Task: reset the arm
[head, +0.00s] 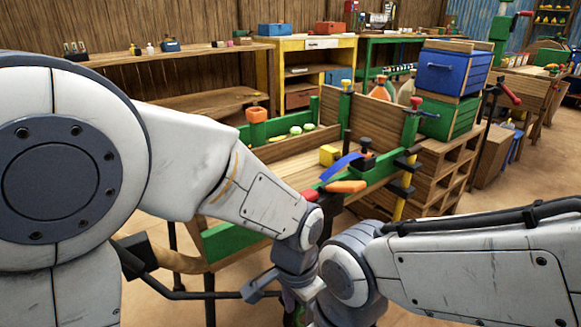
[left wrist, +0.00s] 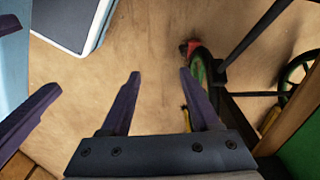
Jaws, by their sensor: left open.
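My left gripper (left wrist: 160,75) is open in the left wrist view, its two dark purple fingers apart with bare floor between them. It holds nothing. In the head view my left arm (head: 195,165) reaches from the left edge to the middle, its wrist in front of the workbench (head: 235,240). My right arm (head: 460,275) comes in from the right, its wrist close beside the left one. Dark purple pieces (left wrist: 28,122) at the left edge of the left wrist view may be my right gripper; its jaws cannot be made out.
The wooden bench with green ends carries an orange-handled tool (head: 346,186), a blue strip (head: 342,166) and a yellow block (head: 329,155). A blue bin (head: 453,70) sits on a green crate (head: 449,117) to the right. Shelves line the back wall.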

